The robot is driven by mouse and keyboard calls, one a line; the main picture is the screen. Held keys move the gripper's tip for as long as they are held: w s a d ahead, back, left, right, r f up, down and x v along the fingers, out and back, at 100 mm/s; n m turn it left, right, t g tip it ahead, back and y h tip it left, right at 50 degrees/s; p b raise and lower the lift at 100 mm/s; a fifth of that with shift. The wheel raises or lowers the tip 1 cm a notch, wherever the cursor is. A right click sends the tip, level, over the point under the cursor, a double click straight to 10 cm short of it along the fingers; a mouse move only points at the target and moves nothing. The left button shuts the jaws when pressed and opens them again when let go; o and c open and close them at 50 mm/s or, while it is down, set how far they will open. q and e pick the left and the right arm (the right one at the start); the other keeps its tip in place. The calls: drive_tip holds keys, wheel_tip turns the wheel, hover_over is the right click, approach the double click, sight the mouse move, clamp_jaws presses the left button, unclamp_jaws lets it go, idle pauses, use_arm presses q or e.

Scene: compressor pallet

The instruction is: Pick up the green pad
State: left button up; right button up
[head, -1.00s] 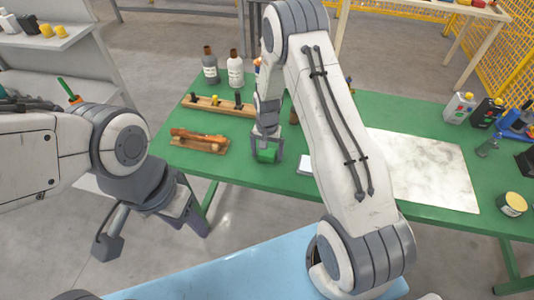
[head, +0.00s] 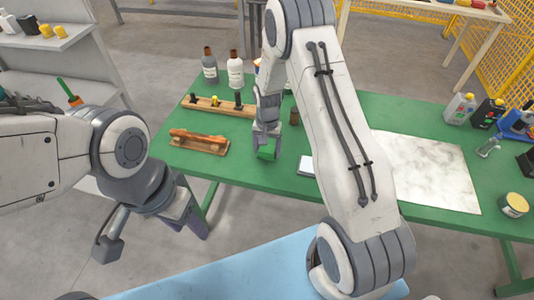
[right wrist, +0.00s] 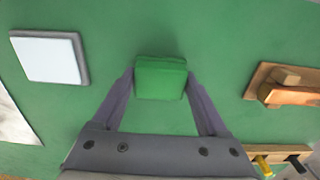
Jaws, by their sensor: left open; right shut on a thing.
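The green pad (right wrist: 160,80) is a small bright green block between the two fingers of my right gripper (right wrist: 158,84) in the right wrist view. The fingers touch its left and right sides, and my right gripper is shut on it. In the head view the pad (head: 266,153) shows at the tips of my right gripper (head: 266,148), over the green table (head: 240,170). I cannot tell surely whether the pad is clear of the tabletop. My left gripper (head: 150,240) is open and empty, off the table's front left side.
A white-topped pad (right wrist: 48,57) lies to the left in the right wrist view. A wooden tray with an orange-brown piece (head: 199,141) and a wooden rack (head: 218,106) stand left of my right gripper. Two bottles (head: 235,70) stand behind. A pale sheet (head: 425,170) covers the right.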

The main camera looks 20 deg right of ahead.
drive_tip(key=shift+w+r, duration=0.1)
drive_tip(key=shift+r, duration=0.8)
drive_tip(key=s+d+r+b, duration=0.2)
drive_tip(key=s+d+r, duration=0.5)
drive_tip(key=d, duration=0.2)
drive_tip(key=shift+d+b, duration=0.2)
drive_tip(key=shift+b, duration=0.15)
